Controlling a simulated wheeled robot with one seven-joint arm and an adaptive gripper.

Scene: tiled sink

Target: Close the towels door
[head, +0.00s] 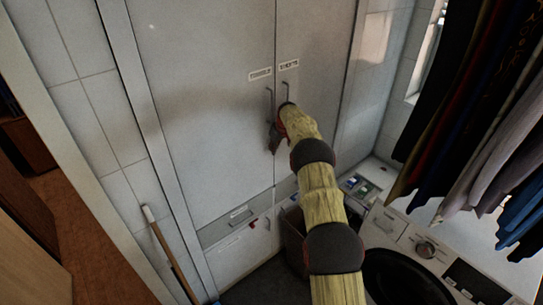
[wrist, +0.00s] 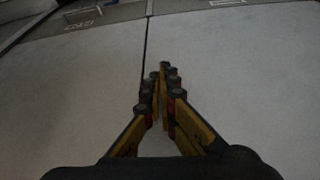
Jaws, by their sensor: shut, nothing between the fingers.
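Two tall pale cabinet doors stand side by side, the left door (head: 205,110) and the right door (head: 318,40). Each has a small label, the left label (head: 260,73) and the right label (head: 289,64); the print is too small to read surely, so I cannot tell which is the towels door. Both doors look about flush, with a thin dark seam between them. My gripper (head: 274,149) is shut and empty, just below the handles and in front of the seam. In the wrist view its fingertips (wrist: 161,74) meet over the doors; contact is unclear.
A washing machine (head: 425,248) stands at the lower right, with hanging clothes (head: 470,110) above it. A dark bin (head: 294,232) is behind my arm. A drawer (head: 238,217) lies under the left door. A broom handle (head: 168,252) leans at the left.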

